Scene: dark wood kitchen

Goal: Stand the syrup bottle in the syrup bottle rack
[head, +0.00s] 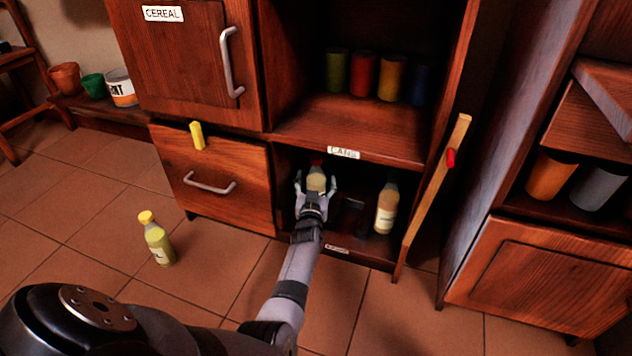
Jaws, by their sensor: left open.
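A bottle with a red cap (316,172) and a pale label stands in the lower open compartment of the cabinet. My left gripper (316,185) reaches into this compartment, with its open fingers on either side of that bottle. I cannot tell whether they touch it. A dark rack-like shape (352,217) is just right of the gripper, too dim to make out its slots. Which one is the syrup bottle cannot be read. My right gripper is not in view.
A yellow-capped bottle (158,242) stands on the tiled floor at left. Several coloured cans (363,75) stand on the shelf above. A wooden bar (432,195) leans at the compartment's right side. A closed drawer (215,180) is at left.

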